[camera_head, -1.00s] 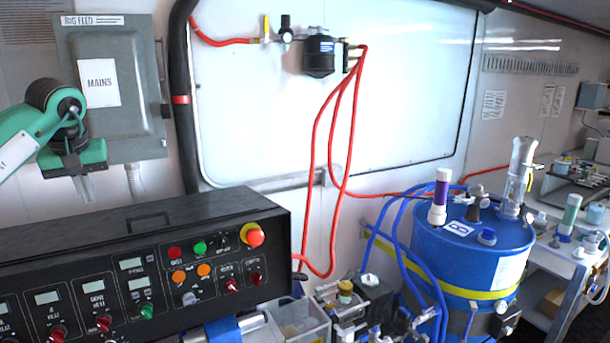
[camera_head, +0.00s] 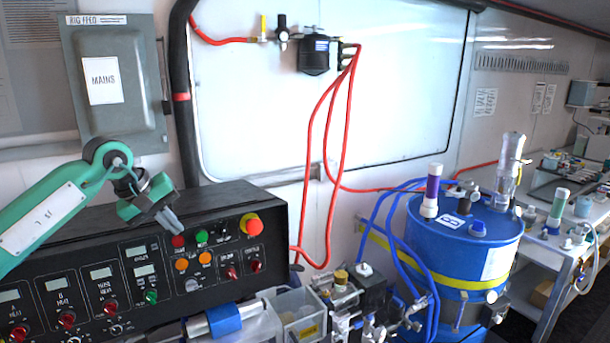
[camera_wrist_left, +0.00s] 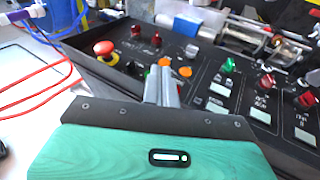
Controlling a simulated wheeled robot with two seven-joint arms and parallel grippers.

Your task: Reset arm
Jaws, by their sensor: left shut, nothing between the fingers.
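My left arm comes in from the left in the head view. Its left gripper (camera_head: 170,220) is shut and empty, its grey fingers pointing down and right in front of the black control panel (camera_head: 100,275). In the left wrist view the closed fingers (camera_wrist_left: 160,85) sit side by side over the panel, close to the orange buttons. The red emergency stop knob (camera_head: 250,223) is to the right of the fingers; it also shows in the left wrist view (camera_wrist_left: 105,50). I cannot tell whether the fingertips touch the panel. My right gripper is not in view.
A grey mains box (camera_head: 115,85) hangs on the wall behind the arm. A blue drum (camera_head: 465,255) with blue hoses stands at the right. Red hoses (camera_head: 308,170) hang from a black wall unit (camera_head: 316,55). Metal fittings (camera_head: 345,295) crowd the bottom middle.

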